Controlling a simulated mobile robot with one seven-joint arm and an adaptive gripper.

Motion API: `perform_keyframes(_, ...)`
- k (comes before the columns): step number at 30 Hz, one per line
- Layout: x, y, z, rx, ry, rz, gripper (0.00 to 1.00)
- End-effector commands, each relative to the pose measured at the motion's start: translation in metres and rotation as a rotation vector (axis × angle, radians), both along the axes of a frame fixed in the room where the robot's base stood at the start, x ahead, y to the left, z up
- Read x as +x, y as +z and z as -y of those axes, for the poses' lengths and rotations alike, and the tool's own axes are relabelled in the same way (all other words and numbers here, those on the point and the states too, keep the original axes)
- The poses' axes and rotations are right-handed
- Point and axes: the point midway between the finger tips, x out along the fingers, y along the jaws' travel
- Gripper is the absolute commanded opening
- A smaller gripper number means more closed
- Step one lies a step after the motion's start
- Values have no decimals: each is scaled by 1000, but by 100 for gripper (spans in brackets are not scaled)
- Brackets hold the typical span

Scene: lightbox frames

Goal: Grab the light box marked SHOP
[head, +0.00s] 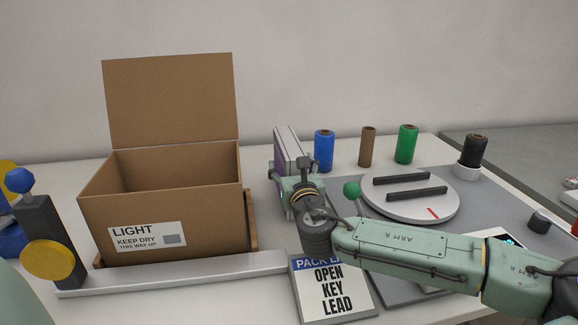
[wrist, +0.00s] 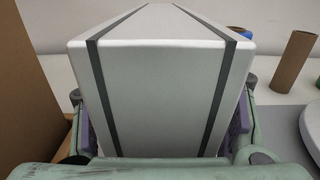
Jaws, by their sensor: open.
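A white light box (head: 290,143) with a purple side stands on the table right of the cardboard box. It fills the middle of the wrist view (wrist: 165,90), where dark strips run along its edges. No SHOP marking shows from here. My gripper (head: 293,172) is open, with one finger on each side of the light box. Its purple pads sit close beside the box's sides in the wrist view, and I cannot tell whether they touch. The lower part of the box is hidden behind my gripper.
An open cardboard box (head: 165,190) labelled LIGHT stands left, behind a pale bar (head: 180,273). Blue (head: 324,150), brown (head: 368,147) and green (head: 406,144) spools stand behind right. A round plate (head: 410,205) and a PACK LIST sign (head: 332,290) are near my arm.

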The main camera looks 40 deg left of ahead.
Motion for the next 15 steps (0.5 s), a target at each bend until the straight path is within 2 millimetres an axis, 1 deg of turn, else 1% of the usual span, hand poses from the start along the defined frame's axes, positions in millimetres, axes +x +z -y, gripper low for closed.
perform_keyframes(8, 2, -1, -2, 0, 0, 0, 64)
perform_keyframes(15, 2, -1, -2, 0, 0, 0, 48)
